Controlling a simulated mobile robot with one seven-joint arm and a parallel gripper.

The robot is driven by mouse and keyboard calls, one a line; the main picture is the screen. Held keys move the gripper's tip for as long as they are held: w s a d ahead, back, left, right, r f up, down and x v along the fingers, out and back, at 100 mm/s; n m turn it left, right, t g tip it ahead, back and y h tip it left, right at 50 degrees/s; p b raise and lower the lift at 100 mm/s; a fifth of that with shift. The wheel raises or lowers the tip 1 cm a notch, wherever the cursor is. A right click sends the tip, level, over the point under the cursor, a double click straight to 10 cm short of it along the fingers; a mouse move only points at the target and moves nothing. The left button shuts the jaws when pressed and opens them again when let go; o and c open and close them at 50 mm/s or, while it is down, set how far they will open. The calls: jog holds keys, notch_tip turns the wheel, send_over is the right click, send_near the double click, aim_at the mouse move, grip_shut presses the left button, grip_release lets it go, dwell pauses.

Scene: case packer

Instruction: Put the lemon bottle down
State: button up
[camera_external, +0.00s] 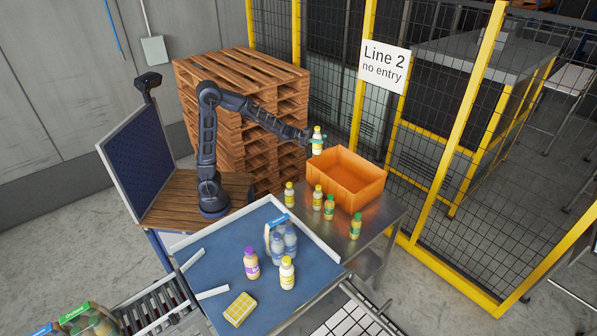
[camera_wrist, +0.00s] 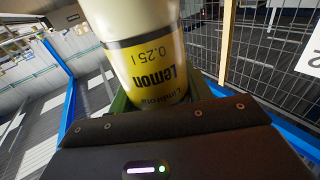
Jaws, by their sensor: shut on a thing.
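The lemon bottle (camera_external: 317,142) is held upright by my gripper (camera_external: 313,139), in the air beside the left back corner of the orange crate (camera_external: 350,190). In the wrist view the bottle (camera_wrist: 153,72) fills the space between the fingers, and its yellow label reads "Lemon 0.25 l". My gripper (camera_wrist: 160,100) is shut on it. Whether the bottle is over the crate or just outside it I cannot tell.
The crate stands on a steel table (camera_external: 375,225), with several yellow- and green-labelled bottles in front of it. A blue-topped table (camera_external: 215,265) holds more bottles and a yellow block (camera_external: 240,309). A pallet stack (camera_external: 240,75) and a yellow-framed fence (camera_external: 435,150) stand behind.

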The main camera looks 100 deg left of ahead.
jog(key=s+d+m+g+h, duration=0.3)
jog(key=d+m+h, duration=0.15)
jog(key=d, duration=0.75)
notch_tip(320, 180, down, 25)
jog(key=shift+d+f+n+h, duration=0.2)
jog(key=shift+n+h, duration=0.15)
jog(key=shift+w+f, duration=0.1)
jog(key=o, duration=1.3)
jog(key=shift+c, duration=0.2)
